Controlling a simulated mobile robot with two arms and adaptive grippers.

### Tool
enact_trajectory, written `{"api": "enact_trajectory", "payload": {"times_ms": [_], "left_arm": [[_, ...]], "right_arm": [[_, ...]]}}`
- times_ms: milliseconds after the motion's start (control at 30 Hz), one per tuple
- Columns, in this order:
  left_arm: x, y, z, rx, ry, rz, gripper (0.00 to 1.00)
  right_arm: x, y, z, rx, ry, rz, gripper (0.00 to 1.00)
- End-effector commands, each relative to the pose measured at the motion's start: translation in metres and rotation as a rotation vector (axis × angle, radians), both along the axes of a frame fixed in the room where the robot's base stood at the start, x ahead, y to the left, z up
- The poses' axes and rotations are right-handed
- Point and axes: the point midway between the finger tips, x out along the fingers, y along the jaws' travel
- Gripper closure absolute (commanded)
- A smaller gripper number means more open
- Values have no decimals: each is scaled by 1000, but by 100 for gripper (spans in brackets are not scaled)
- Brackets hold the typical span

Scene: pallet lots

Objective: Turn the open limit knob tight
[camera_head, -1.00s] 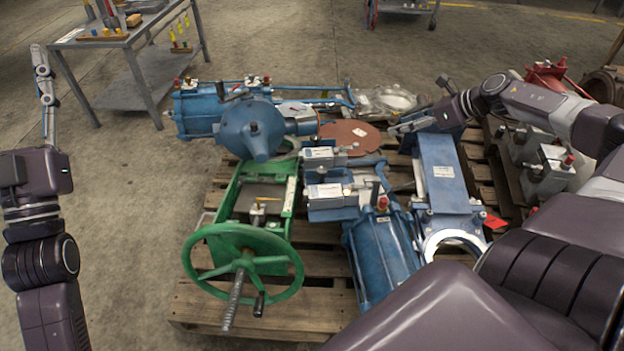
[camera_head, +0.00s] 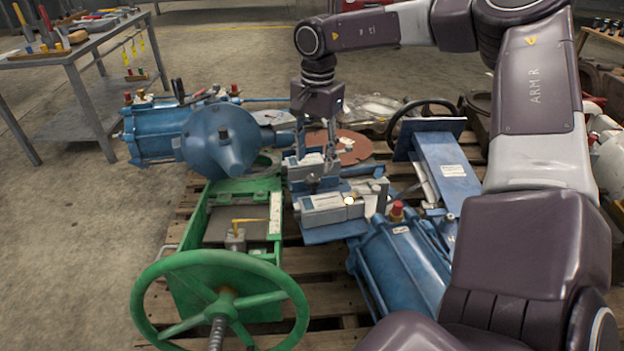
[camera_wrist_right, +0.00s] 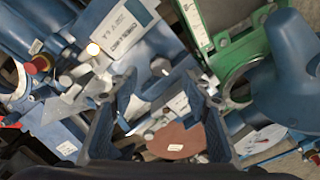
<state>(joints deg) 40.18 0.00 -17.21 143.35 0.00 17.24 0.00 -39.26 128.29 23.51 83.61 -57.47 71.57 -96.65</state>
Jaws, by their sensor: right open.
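Two grey-white boxes sit on blue bodies in the middle of the pallet. The nearer labelled box (camera_head: 335,204) also shows in the wrist view (camera_wrist_right: 122,28). A small dark knob (camera_head: 312,183) stands by this box; I cannot tell whether it is the open limit knob. Small silver round parts (camera_wrist_right: 160,67) lie near the fingertips in the wrist view. My right gripper (camera_head: 316,156) points down above the farther box, its fingers spread. In the wrist view the gap of the right gripper (camera_wrist_right: 160,78) is empty. My left gripper is out of view.
A green handwheel (camera_head: 220,300) and green frame stand in front. A blue cone-shaped housing (camera_head: 218,140) is close left of my right gripper. A blue cylinder with a red cap (camera_head: 397,210) is at right. A tool table (camera_head: 75,55) stands back left.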

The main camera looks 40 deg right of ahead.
Motion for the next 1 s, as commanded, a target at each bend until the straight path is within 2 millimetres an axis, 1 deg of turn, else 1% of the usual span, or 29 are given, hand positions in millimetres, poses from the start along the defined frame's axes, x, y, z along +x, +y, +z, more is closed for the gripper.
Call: {"api": "enact_trajectory", "payload": {"times_ms": [33,200,300,433,667,767,1000], "left_arm": [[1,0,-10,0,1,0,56],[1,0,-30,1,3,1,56],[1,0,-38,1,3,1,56],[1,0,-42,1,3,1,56],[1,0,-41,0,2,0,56],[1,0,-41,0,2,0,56],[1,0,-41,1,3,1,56]], "right_arm": [[0,0,-14,1,1,-1,56],[1,0,-42,2,2,-2,56],[2,1,-54,2,0,-3,56],[2,1,-61,3,-1,-3,56],[2,1,-60,3,-1,-4,56],[2,0,-60,3,-1,-4,65],[2,0,-60,3,-2,-4,91]]}}
